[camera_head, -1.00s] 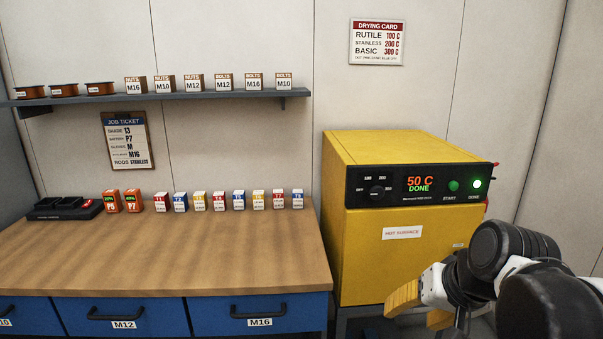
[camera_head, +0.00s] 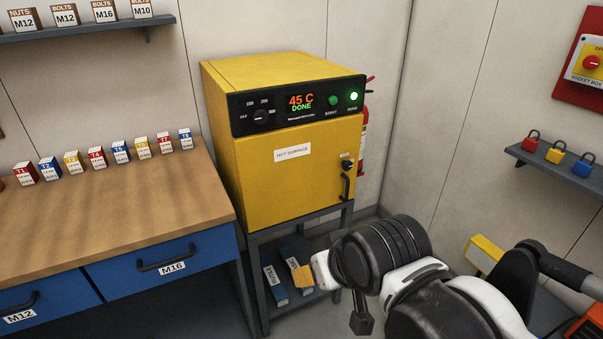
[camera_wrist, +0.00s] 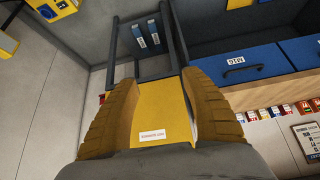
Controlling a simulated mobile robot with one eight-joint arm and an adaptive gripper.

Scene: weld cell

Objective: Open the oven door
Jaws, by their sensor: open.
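The yellow oven (camera_head: 290,150) stands on a dark metal stand right of the workbench. Its door (camera_head: 295,185) is closed and bears a "HOT SURFACE" label. A black vertical handle (camera_head: 346,187) sits at the door's right edge, below a small latch or lock (camera_head: 347,164). The display (camera_head: 301,102) reads 45 C DONE, and a green lamp is lit. My gripper (camera_head: 304,279) is low in front of the stand, apart from the handle. In the wrist view my gripper's two ridged yellow fingers (camera_wrist: 160,110) are spread and empty, with the upside-down oven (camera_wrist: 158,108) showing between them.
The workbench (camera_head: 100,215) with blue drawers adjoins the oven on the left. Labelled blue boxes (camera_head: 275,286) lie on the stand's lower shelf. A red fire extinguisher (camera_head: 364,135) is behind the oven's right side. A shelf with padlocks (camera_head: 560,165) is on the right wall.

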